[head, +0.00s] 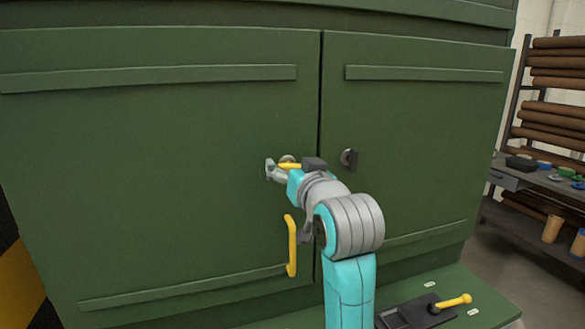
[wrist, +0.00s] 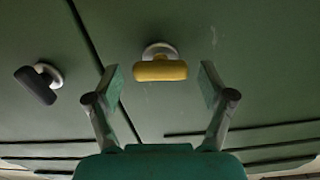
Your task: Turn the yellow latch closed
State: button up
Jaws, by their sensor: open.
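The yellow latch (wrist: 160,71) is a short bar on a round pale base, fixed to the left green door. In the wrist view it lies level, crosswise between my fingertips. In the head view the yellow latch (head: 290,166) is partly hidden behind my gripper (head: 271,170). My gripper also shows in the wrist view (wrist: 160,78); it is open, with one finger on each side of the latch and a gap on both sides. I see no contact.
A black latch (head: 349,158) sits on the right door, across the seam. A yellow handle (head: 291,245) stands out from the left door below my gripper. A small yellow lever (head: 453,301) is on the ledge at lower right. Shelves with brown rolls (head: 555,110) stand far right.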

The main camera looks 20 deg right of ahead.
jog(key=c, duration=1.2)
jog(key=shift+o, duration=0.2)
jog(key=shift+m, duration=0.4)
jog(key=shift+d+f+m, duration=0.15)
jog(key=shift+m, duration=3.6)
jog(key=shift+d+f+m, duration=0.1)
jog(key=shift+d+m, duration=0.05)
jog(key=shift+m, duration=3.9)
